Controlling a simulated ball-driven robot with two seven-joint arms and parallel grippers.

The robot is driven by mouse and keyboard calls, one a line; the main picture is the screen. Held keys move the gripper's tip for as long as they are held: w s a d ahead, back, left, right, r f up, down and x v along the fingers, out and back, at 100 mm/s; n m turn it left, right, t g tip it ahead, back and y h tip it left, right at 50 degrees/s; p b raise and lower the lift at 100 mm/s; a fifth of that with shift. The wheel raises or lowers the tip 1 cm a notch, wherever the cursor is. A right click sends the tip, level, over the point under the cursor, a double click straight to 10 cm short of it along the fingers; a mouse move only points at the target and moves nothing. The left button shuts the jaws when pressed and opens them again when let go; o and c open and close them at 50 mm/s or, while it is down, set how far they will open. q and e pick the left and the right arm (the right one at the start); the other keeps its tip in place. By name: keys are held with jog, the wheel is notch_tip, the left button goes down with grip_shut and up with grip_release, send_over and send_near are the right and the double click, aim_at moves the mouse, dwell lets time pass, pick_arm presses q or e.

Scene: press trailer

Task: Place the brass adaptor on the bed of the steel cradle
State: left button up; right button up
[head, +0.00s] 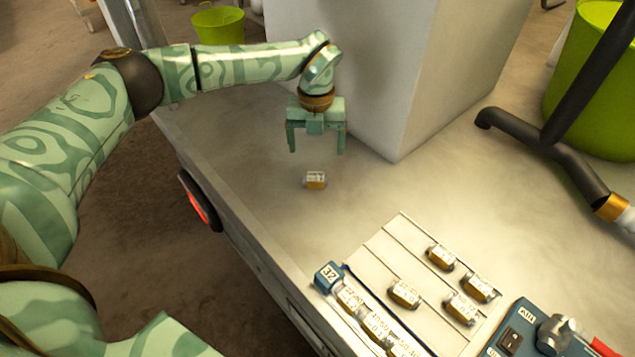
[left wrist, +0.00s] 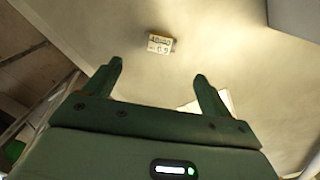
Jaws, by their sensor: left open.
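A small labelled piece with a brass-coloured side and silvery ends (head: 315,180), which looks like the brass adaptor, lies alone on the pale bench top. It also shows ahead of the fingertips in the left wrist view (left wrist: 160,43), with dark print on its label. My left gripper (head: 317,151) is above and just behind this piece, pointing down, open and empty. Its two fingers are apart in the left wrist view (left wrist: 158,72). I cannot tell for certain which thing is the steel cradle; a pale grooved tray (head: 376,255) lies nearer the front. My right gripper is not in view.
Several similar labelled pieces (head: 440,257) sit on the tray, with a row beside a blue block marked 32 (head: 328,277). A blue switch box (head: 520,335) is at the lower right. A large white block (head: 400,70) stands behind my gripper. A black pipe (head: 545,140) lies right.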

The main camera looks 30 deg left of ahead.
pick_arm(q)
jog(key=b, duration=0.2)
send_over(316, 176)
jog(key=f, duration=0.5)
jog(key=shift+s+d+f, duration=0.2)
jog(key=shift+s+f, duration=0.05)
notch_tip(316, 176, down, 5)
jog(key=shift+w+a+r+b, duration=0.1)
jog(key=shift+a+r+b, duration=0.05)
jog(key=shift+b, duration=1.05)
jog(key=shift+w+f, duration=0.1)
jog(key=shift+f, duration=0.3)
jog(key=shift+r, duration=0.25)
jog(key=c, duration=1.2)
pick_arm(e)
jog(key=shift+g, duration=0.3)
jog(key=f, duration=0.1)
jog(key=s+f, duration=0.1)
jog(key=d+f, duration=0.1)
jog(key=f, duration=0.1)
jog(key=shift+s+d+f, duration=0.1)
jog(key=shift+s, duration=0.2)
